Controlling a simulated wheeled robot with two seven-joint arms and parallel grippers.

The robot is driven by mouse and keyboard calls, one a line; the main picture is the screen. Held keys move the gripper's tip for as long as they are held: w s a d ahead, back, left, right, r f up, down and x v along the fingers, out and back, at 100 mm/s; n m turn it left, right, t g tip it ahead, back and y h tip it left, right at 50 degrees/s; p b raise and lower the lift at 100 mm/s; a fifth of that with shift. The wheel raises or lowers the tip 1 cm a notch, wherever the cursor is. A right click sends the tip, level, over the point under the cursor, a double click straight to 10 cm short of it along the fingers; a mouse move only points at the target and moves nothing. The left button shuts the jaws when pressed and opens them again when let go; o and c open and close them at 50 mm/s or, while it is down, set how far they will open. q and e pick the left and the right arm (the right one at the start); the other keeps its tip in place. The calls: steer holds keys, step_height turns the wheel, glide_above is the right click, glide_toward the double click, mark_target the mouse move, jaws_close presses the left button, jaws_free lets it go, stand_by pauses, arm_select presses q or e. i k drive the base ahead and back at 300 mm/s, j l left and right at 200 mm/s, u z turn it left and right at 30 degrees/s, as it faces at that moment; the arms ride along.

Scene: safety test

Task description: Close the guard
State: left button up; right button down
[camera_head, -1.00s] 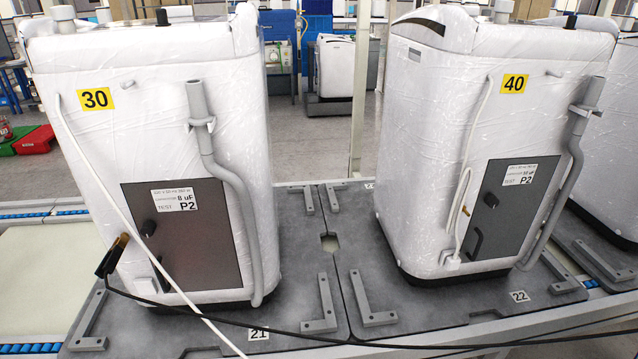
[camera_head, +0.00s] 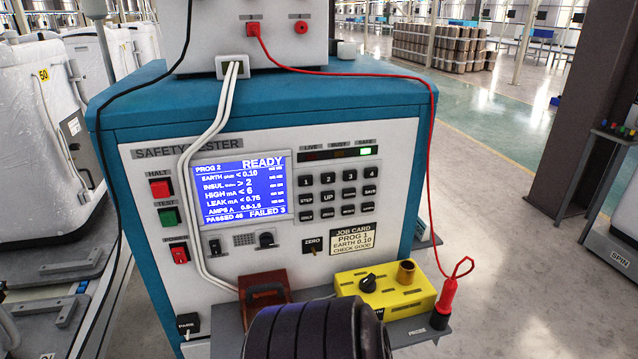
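A safety tester (camera_head: 140,240) with a blue cabinet and a white front fills the middle of the head view. A reddish-brown frame with a dark handle (camera_head: 265,295), which may be the guard, stands at the shelf below the tester's panel. It looks raised, but its lower part is hidden behind a dark ribbed rounded part that looks like my own arm. I cannot tell for sure how far open it is. Neither of my grippers shows.
The screen (camera_head: 240,188) reads READY, PROG 2, and the SAFE light is green. A yellow box (camera_head: 385,292) and a red probe (camera_head: 447,296) with its red cable are on the shelf (camera_head: 420,328) to the right. White-wrapped machines (camera_head: 40,120) stand at left.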

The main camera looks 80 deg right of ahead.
mark_target(271, 288)
steer(key=z, duration=2.2)
